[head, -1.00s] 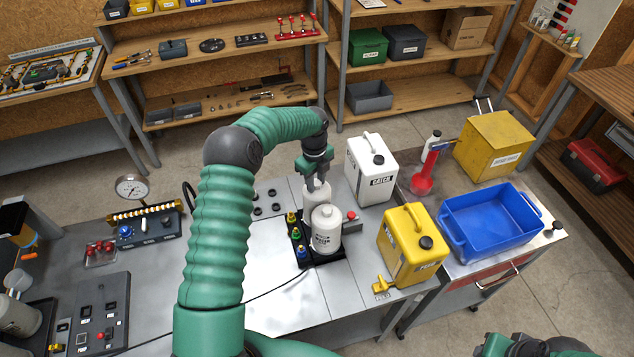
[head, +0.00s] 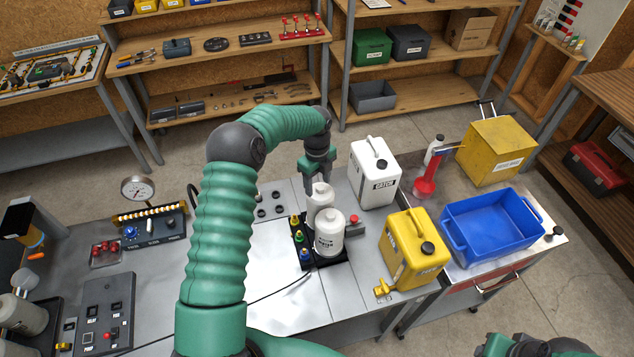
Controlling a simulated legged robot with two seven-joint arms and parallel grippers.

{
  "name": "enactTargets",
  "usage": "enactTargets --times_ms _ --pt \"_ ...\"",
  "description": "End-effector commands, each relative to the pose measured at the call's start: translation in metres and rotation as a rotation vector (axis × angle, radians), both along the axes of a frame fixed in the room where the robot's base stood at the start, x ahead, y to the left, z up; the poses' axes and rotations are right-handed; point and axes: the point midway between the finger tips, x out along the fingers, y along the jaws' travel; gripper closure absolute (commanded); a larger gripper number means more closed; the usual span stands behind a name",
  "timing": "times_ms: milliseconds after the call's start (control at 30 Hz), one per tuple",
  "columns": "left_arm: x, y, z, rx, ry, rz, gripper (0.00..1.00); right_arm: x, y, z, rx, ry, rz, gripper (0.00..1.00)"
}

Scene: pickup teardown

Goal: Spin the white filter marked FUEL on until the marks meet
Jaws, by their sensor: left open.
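Two white filters stand upright on a black base (head: 331,265) on the bench. The front filter (head: 329,238) has dark print too small to read. The rear filter (head: 320,199) is partly hidden behind the front one, and I cannot see its label or any marks. My left gripper (head: 319,185) points down, open, with its fingertips at the top of the rear filter. I cannot tell whether they touch it. Only a piece of my right arm shows at the bottom right.
Coloured fittings (head: 297,235) sit left of the filters, with a red button (head: 354,219) at their right. A white catch can (head: 375,178), a yellow jug (head: 411,255) and a blue bin (head: 490,228) stand to the right.

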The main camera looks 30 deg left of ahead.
Motion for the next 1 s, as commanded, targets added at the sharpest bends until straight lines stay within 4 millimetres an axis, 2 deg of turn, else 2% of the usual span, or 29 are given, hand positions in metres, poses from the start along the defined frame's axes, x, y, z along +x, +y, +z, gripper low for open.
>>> enactTargets --times_ms 33,133,433,567,667,833,1000 --pt "0.001 0.0 0.0 0.0 0.0 0.0 0.36 0.0 0.0 0.0 0.0 0.0 0.0 0.64" --pt "0.001 0.0 0.0 0.0 -0.001 -0.001 0.22 0.0 0.0 0.0 0.0 0.0 0.0 0.64" --pt "0.0 0.001 0.001 0.0 -0.002 0.0 0.22 0.0 0.0 0.0 0.0 0.0 0.0 0.64" --pt "0.001 0.002 0.011 0.002 -0.006 0.0 0.22 0.0 0.0 -0.008 0.0 0.0 0.0 0.64" --pt "0.001 0.002 0.031 0.002 -0.008 0.002 0.22 0.0 0.0 -0.019 0.0 0.0 0.0 0.64" --pt "0.002 0.001 0.081 0.003 -0.008 0.0 0.22 0.0 0.0 -0.037 0.0 0.0 0.0 0.64" --pt "0.001 0.0 0.13 0.002 -0.005 -0.001 0.22 0.0 0.0 -0.047 0.0 0.0 0.0 0.64"
